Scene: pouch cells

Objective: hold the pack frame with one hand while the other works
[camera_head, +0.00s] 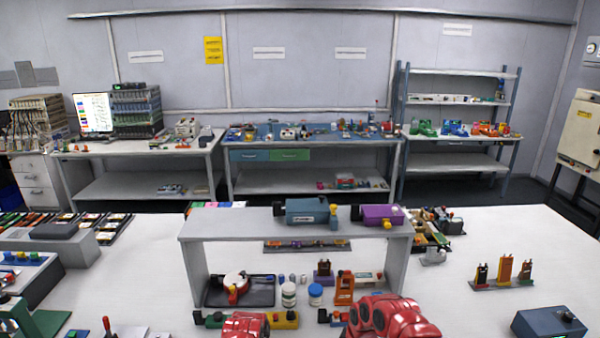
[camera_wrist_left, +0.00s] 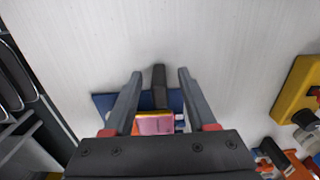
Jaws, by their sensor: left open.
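In the left wrist view my left gripper (camera_wrist_left: 160,76) is open, its two grey fingers spread over a white surface. Between the fingers stands a dark upright bar or handle (camera_wrist_left: 159,88), apart from both fingertips as far as I can see. Below it is a pink and yellow flat piece (camera_wrist_left: 155,124) on a blue base (camera_wrist_left: 104,103), partly hidden by the gripper body. I cannot tell whether this blue base is the pack frame. In the head view only red parts of my arms show at the bottom edge; neither gripper's fingers are visible there.
A grey raised shelf (camera_head: 230,228) stands on the white table, carrying a blue-grey device (camera_head: 306,212) and a purple device (camera_head: 378,215). Under it are white jars (camera_head: 289,294) and a black tray (camera_head: 258,292). A blue box (camera_head: 548,323) is at right.

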